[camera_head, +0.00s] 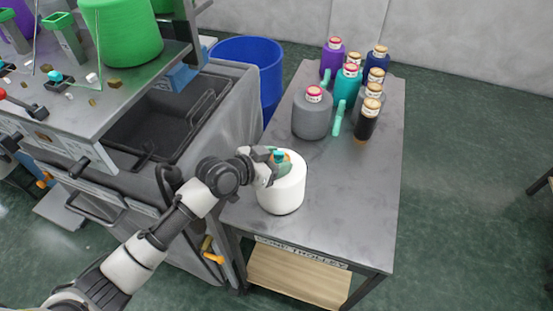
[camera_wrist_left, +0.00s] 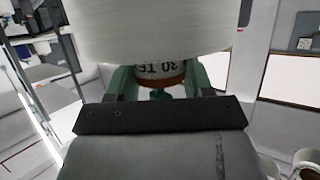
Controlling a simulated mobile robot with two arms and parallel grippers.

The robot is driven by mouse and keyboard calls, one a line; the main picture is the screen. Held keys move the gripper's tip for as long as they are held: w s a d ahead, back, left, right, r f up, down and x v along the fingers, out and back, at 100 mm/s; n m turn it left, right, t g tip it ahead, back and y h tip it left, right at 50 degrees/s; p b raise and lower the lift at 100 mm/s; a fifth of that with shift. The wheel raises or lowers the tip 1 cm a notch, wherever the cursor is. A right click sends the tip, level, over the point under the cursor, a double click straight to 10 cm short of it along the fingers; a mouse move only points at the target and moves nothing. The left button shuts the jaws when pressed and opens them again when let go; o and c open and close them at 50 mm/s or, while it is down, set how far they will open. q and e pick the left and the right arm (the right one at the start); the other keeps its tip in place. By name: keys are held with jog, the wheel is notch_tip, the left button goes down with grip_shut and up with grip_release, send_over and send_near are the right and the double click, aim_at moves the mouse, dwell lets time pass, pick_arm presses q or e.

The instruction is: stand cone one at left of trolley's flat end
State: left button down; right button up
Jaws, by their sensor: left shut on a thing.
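A white yarn cone (camera_head: 283,190) is upright over the near left corner of the trolley's grey flat top (camera_head: 340,215). My left gripper (camera_head: 280,157) is shut on the cone's narrow top, where an orange-brown tube end shows. In the left wrist view the white cone (camera_wrist_left: 145,30) fills the upper middle, and the green fingers (camera_wrist_left: 158,82) close on both sides of its labelled tube. I cannot tell whether the cone's base touches the trolley top. My right gripper is in neither view.
Several cones crowd the trolley's far end, including a grey one (camera_head: 312,118), a teal one (camera_head: 348,86) and a black one (camera_head: 367,124). A blue bin (camera_head: 250,62) stands behind left. The knitting machine (camera_head: 140,75) borders the left. The trolley's middle and right are clear.

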pick_arm(q)
jog(key=shift+r, duration=0.1)
jog(key=shift+c, duration=2.2)
grip_release()
jog(key=shift+s+a, duration=0.2)
jog(key=shift+a, duration=0.05)
jog(key=b+v, duration=0.1)
jog(key=v, duration=1)
jog(key=shift+r+b, duration=0.25)
jog(key=shift+b, duration=0.05)
jog(key=shift+s, duration=0.1)
